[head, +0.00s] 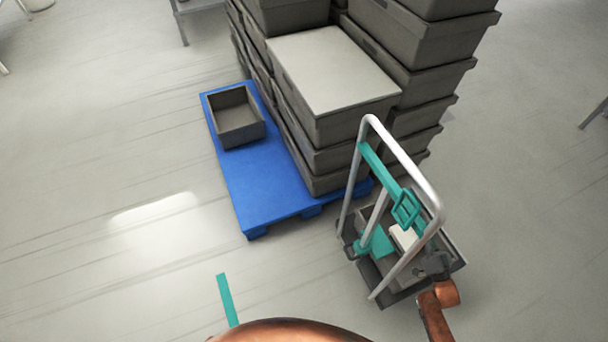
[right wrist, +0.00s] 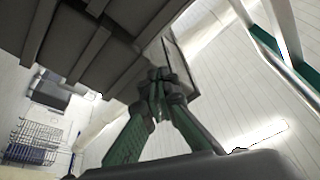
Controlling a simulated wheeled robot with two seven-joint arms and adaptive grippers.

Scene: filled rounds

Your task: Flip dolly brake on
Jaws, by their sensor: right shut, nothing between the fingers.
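The dolly (head: 389,286) stands at the right of the head view, with a tall silver push handle (head: 404,154) and a teal crossbar (head: 372,163). A teal loop (head: 405,208) shows at the crossbar's right end. The brake is too small or hidden to make out. My right arm comes up from the bottom right beside the dolly; its gripper is hard to tell from the dolly there. In the right wrist view my right gripper (right wrist: 157,84) is shut and empty, its green fingers together. My left gripper is not in view.
Stacked grey crates (head: 416,81) stand on a blue pallet (head: 256,185) left of and behind the dolly. An open grey crate (head: 237,135) sits on the pallet's left part. Teal floor tape (head: 227,300) lies near the bottom.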

